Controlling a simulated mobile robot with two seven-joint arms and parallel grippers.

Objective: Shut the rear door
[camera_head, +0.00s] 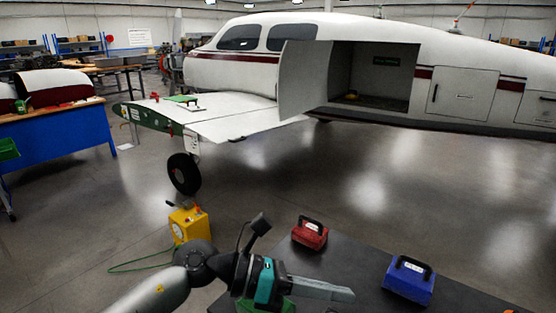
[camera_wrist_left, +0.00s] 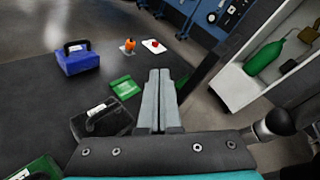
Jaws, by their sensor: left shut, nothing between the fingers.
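A white aircraft (camera_head: 228,72) stands across the back of the head view. One of its doors (camera_head: 304,82) is swung open at the left side of a dark opening (camera_head: 372,75) in the fuselage. Another panel door (camera_head: 463,93) to the right of the opening looks closed. My left gripper (camera_head: 335,291) is shut and empty above the dark table at the bottom, far from the open door. In the left wrist view its fingers (camera_wrist_left: 159,80) lie together with nothing between them. My right gripper is not in view.
A dark table (camera_head: 345,268) bears a red case (camera_head: 310,234) and a blue case (camera_head: 408,281). A yellow box (camera_head: 188,225) with a green hose stands on the floor. The wing (camera_head: 230,118) and its wheel (camera_head: 184,174) are left of the door. Open floor lies between table and aircraft.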

